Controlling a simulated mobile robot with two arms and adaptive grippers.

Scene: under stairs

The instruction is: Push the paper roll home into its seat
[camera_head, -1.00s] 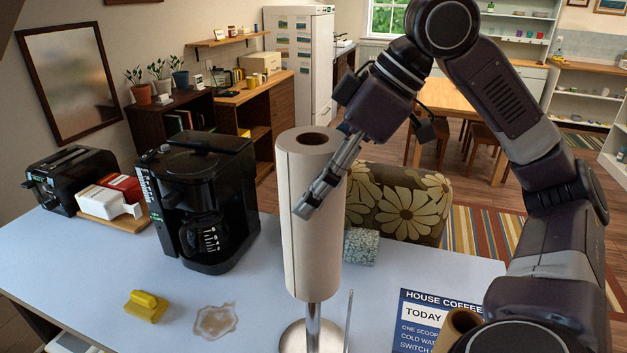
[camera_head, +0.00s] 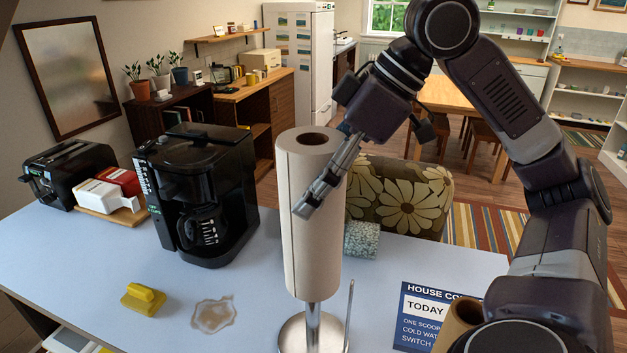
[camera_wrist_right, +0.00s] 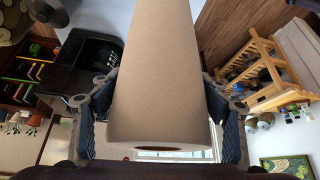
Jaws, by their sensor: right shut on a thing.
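The beige paper roll (camera_head: 300,230) stands upright around the steel post (camera_head: 313,317) of its holder. A short length of bare post shows between the roll's lower end and the round steel base (camera_head: 290,341), so the roll is above the base. A thin steel side rod (camera_head: 349,315) rises beside it. My right gripper (camera_head: 316,195) is shut on the roll at its upper part. In the right wrist view, the roll (camera_wrist_right: 160,85) lies between the two dark finger pads. The far finger is hidden behind the roll in the head view. My left gripper is not in view.
A coffee machine (camera_head: 190,190), a yellow sponge-like item (camera_head: 142,300) and a brown stain (camera_head: 212,314) are left of the holder on the pale table (camera_head: 90,262). A speckled roll-shaped item (camera_head: 362,240) lies behind the paper roll.

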